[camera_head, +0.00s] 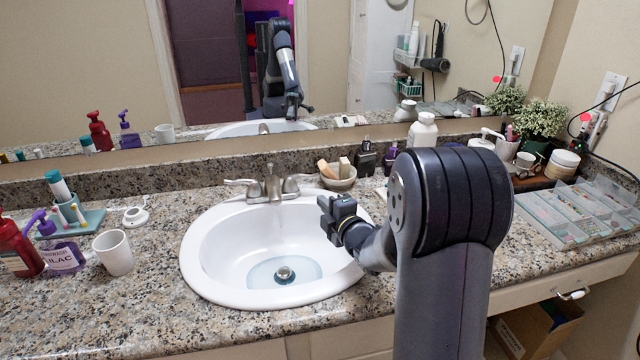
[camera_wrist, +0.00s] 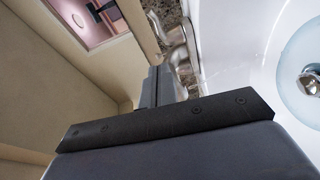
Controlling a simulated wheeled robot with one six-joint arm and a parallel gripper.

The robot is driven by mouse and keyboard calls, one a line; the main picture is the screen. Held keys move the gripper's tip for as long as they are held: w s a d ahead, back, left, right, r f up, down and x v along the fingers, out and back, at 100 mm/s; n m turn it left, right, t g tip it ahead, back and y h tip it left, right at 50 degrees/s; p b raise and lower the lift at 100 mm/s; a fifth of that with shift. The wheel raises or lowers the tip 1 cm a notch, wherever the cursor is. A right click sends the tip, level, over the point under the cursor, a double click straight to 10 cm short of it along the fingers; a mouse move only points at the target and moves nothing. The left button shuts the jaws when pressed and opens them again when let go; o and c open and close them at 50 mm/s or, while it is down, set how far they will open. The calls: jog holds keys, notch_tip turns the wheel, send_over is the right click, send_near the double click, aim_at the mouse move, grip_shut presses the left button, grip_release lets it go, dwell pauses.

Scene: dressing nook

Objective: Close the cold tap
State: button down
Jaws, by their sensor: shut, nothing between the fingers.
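The silver tap set stands on the back rim of the white sink (camera_head: 200,250), with a central spout (camera_head: 271,186), a left lever handle (camera_head: 240,183) and a right lever handle (camera_head: 294,182). No hot or cold marks are readable. Blurred tap metal (camera_wrist: 181,50) also shows in the wrist view, just beyond the fingers. My gripper (camera_head: 324,210) is shut and empty, over the right rear of the basin, to the right of and nearer than the right handle. In the wrist view my gripper (camera_wrist: 151,88) points toward the tap; no contact can be made out.
Shallow water (camera_head: 262,272) lies around the drain (camera_head: 284,273). A soap bowl (camera_head: 338,178) stands close behind my gripper, near a dark bottle (camera_head: 366,158). A white cup (camera_head: 113,253) and pump bottles stand left. The mirror (camera_head: 330,60) rises behind the counter.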

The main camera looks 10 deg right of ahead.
send_near(308, 177)
jog(key=w+a, duration=0.3)
jog(key=a, duration=0.1)
jog(key=shift+w+d+f+p, duration=0.15)
jog(key=shift+w+d+p, duration=0.2)
jog(key=shift+w+d, duration=0.5)
jog(key=shift+w+d+f, duration=0.1)
jog(key=shift+w+d, duration=0.2)
jog(key=shift+w, duration=0.3)
jog(key=shift+w+d+f+b, duration=0.25)
jog(key=shift+w+b, duration=0.05)
jog(key=shift+b, duration=0.45)
jog(key=shift+w+d+b, duration=0.35)
jog(key=shift+w+b, duration=0.15)
jog(key=shift+b, duration=0.25)
jog(key=shift+w+d+r, duration=0.15)
jog(key=shift+w+r, duration=0.05)
jog(key=shift+w, duration=0.05)
